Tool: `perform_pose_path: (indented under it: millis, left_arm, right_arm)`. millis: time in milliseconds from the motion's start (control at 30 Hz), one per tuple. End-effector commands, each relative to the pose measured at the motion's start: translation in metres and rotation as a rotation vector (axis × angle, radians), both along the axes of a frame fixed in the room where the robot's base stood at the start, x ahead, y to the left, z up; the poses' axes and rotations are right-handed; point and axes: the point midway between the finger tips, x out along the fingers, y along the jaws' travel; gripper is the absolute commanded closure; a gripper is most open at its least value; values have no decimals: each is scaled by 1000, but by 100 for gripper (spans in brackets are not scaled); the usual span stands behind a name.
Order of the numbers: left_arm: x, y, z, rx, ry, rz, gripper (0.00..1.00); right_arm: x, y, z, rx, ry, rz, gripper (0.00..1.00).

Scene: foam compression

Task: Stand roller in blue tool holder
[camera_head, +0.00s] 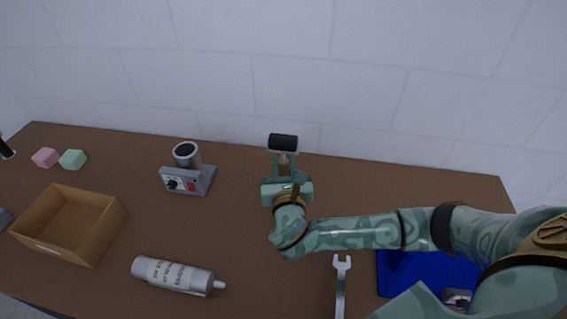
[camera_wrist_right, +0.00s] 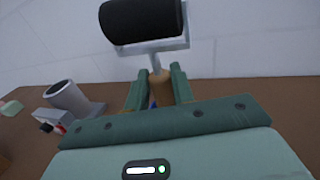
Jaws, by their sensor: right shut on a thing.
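The roller (camera_head: 283,142) has a black cylinder on a metal frame and a wooden handle. My right gripper (camera_head: 285,170) is shut on the handle, with the black cylinder up above the fingers. In the right wrist view the roller (camera_wrist_right: 143,20) stands beyond the fingertips, and the handle is between the two green fingers of the gripper (camera_wrist_right: 158,90). A flat blue surface (camera_head: 395,276) lies at the lower right, partly hidden by my right arm. I cannot make out a blue tool holder for certain. My left gripper is not in view.
A grey device (camera_head: 203,184) with a metal cylinder stands left of the gripper. A cardboard box (camera_head: 115,222), pink block (camera_head: 45,157) and green block (camera_head: 72,159) are at left. A tube (camera_head: 170,275) and wrench (camera_head: 341,285) lie in front. The back right of the table is clear.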

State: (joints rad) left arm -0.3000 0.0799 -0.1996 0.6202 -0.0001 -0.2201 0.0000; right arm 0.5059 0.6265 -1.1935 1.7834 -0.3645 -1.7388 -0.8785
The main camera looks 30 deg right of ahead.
Motion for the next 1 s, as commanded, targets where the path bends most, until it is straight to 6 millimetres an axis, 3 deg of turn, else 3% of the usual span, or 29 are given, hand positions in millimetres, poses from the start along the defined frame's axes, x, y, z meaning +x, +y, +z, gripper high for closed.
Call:
perform_pose_path:
  millis: [1000]
  left_arm:
    - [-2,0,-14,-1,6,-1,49]
  right_arm:
    - [0,0,-26,0,-2,0,100]
